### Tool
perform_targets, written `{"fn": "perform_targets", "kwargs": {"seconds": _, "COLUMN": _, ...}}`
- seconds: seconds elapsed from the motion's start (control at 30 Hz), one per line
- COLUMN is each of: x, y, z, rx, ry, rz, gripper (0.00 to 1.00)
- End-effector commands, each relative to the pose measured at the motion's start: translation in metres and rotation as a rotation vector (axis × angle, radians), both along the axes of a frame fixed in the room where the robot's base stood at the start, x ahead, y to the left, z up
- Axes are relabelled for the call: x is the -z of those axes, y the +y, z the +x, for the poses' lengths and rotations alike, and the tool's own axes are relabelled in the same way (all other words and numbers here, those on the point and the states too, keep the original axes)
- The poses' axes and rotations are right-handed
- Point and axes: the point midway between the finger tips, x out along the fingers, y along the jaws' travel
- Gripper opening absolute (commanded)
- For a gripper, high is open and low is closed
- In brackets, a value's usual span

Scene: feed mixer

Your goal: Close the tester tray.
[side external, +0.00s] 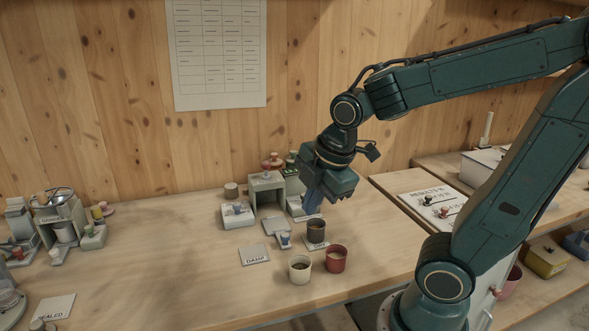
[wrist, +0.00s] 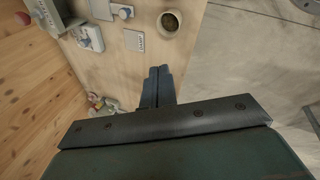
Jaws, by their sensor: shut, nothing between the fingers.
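The tester looks to be the pale grey box-shaped unit (side external: 267,182) near the wall, with an open front. My gripper (side external: 311,208) is to the right of the tester, above the dark cup (side external: 317,228), pointing down. Its blue-grey fingers are together and empty, also in the wrist view (wrist: 160,72). The gripper hides part of what stands behind it.
A cream cup (side external: 299,272) and a red cup (side external: 337,262) stand near the bench's front edge. A card marked DAMP (side external: 255,256) and a small blue-handled piece (side external: 284,241) lie nearby. A mixer (side external: 58,215) stands at left. The bench between is clear.

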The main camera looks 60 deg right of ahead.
Motion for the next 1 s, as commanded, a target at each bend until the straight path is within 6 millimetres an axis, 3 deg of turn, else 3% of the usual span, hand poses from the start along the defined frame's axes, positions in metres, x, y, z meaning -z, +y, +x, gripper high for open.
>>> {"fn": "perform_targets", "kwargs": {"seconds": 0.7, "x": 0.06, "y": -0.032, "z": 0.042, "rx": -0.877, "ry": 0.23, "rz": -0.317, "gripper": 0.0}}
{"fn": "perform_targets", "kwargs": {"seconds": 1.0, "x": 0.079, "y": -0.041, "z": 0.051, "rx": -1.134, "ry": 0.297, "rz": -0.384, "gripper": 0.0}}
